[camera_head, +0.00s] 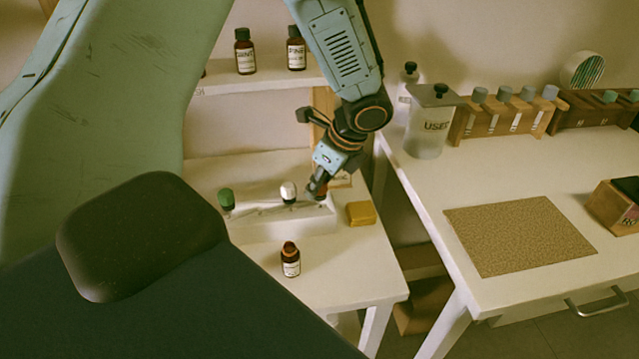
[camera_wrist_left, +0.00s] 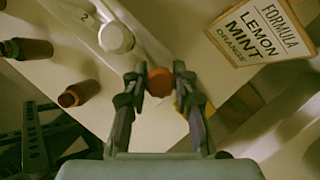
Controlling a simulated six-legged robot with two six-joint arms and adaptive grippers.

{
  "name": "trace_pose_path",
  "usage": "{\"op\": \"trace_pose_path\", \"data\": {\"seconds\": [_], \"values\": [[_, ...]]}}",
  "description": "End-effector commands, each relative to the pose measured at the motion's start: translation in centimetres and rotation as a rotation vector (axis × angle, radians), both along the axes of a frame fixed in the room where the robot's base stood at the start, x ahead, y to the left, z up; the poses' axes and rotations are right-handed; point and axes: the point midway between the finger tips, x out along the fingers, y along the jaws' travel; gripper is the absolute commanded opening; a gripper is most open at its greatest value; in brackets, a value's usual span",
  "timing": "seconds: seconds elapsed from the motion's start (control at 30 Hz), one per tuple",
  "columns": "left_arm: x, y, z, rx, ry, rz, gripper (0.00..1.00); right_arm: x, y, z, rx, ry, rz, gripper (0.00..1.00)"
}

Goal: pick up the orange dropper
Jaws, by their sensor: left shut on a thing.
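The orange dropper (camera_wrist_left: 159,82) sits between the two fingers of my left gripper (camera_wrist_left: 156,88) in the left wrist view. In the head view my left gripper (camera_head: 317,192) points down at the right end of a white dropper rack (camera_head: 275,224), and the fingers mostly hide the orange dropper there. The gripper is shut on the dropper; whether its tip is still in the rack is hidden. A white dropper (camera_head: 288,192) and a green dropper (camera_head: 226,200) stand in the rack to the left. My right gripper is not in view.
A brown bottle (camera_head: 290,260) stands in front of the rack. A yellow block (camera_head: 361,213) lies to its right. A formula card (camera_wrist_left: 262,32) stands close by. Labelled bottles (camera_head: 245,52) stand on the shelf. The right table holds a jar (camera_head: 432,125), wooden racks (camera_head: 500,118) and a mat (camera_head: 520,235).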

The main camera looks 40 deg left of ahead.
Motion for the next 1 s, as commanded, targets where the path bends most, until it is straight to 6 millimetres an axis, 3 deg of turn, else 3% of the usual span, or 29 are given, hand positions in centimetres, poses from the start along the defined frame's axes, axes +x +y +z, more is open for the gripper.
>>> {"op": "trace_pose_path", "data": {"seconds": [0.13,0.4,0.6,1.0], "values": [[0.1,0.0,1.4,0.0,-0.004,-0.002,0.2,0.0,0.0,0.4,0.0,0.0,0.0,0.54],[0.1,0.0,6.7,0.0,-0.007,-0.001,0.2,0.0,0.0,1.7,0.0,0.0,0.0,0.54],[0.0,0.0,9.4,0.001,-0.005,-0.001,0.2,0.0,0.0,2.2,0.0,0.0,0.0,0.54],[0.0,0.0,10.0,0.0,-0.004,-0.002,0.2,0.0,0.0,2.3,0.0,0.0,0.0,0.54]]}}
